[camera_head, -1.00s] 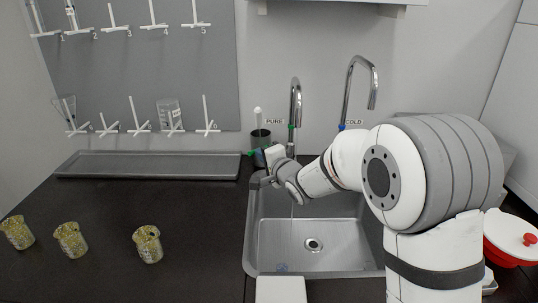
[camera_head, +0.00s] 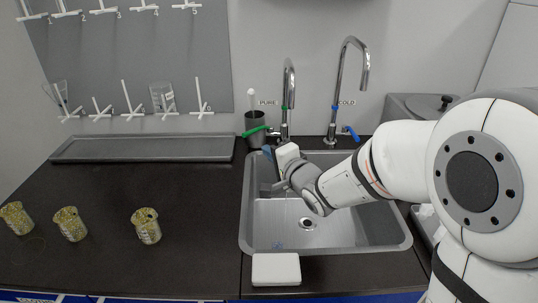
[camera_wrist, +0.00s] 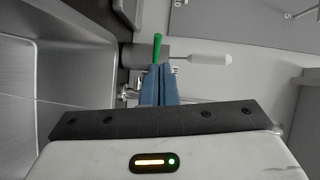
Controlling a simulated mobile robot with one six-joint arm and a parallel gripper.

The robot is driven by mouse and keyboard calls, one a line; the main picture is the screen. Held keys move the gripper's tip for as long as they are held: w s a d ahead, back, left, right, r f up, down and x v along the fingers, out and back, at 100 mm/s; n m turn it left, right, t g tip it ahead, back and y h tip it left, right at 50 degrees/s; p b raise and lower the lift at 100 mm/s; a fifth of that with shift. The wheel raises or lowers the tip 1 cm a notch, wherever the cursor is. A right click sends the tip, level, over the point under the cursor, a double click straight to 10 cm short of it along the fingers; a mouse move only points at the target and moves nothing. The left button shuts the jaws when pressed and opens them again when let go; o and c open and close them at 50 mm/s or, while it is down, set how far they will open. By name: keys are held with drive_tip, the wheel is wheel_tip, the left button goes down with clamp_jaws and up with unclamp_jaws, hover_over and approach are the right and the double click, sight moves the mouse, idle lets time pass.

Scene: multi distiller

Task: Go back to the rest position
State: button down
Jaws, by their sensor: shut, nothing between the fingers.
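My gripper (camera_head: 268,152) is above the back left corner of the sink (camera_head: 385,248), near the PURE tap (camera_head: 289,95). In the wrist view its two blue fingers (camera_wrist: 160,70) are pressed together with nothing between them. The tap's green lever (camera_head: 254,131) points left; in the wrist view the green lever (camera_wrist: 157,45) shows just beyond the fingertips, and I cannot tell whether they touch. My arm reaches in from the right, bent over the sink's right side.
A dark cup with a white-handled brush (camera_head: 255,122) stands behind the gripper. The COLD tap (camera_head: 335,105) is to the right. A grey tray (camera_head: 140,149), several beakers (camera_head: 146,226) and a white block (camera_head: 276,269) sit around. The left counter is mostly clear.

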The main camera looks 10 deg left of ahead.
drive_tip(key=s+d+r+n+g+h+p, duration=0.1)
drive_tip(key=s+d+r+h+p, duration=0.3)
drive_tip(key=d, duration=0.6)
drive_tip(key=d+f+n+g+h+p, duration=0.15)
drive_tip(key=d+h, duration=0.35)
drive_tip(key=d, duration=0.5)
drive_tip(key=s+d+r+n+g+h+p, duration=0.1)
drive_tip(key=s+d+n+g+p, duration=0.1)
drive_tip(key=s, duration=0.7)
drive_tip(key=s+d+r+n+g+h+p, duration=0.1)
drive_tip(key=s+d+r+n+g+p, duration=0.1)
drive_tip(key=s+d, duration=0.5)
drive_tip(key=s+n+g+p, duration=0.1)
drive_tip(key=s+g, duration=0.1)
drive_tip(key=s, duration=0.1)
drive_tip(key=shift+s+d+r+g+p, duration=0.2)
drive_tip(key=shift+s+d+g+p, duration=0.1)
drive_tip(key=shift+g, duration=0.05)
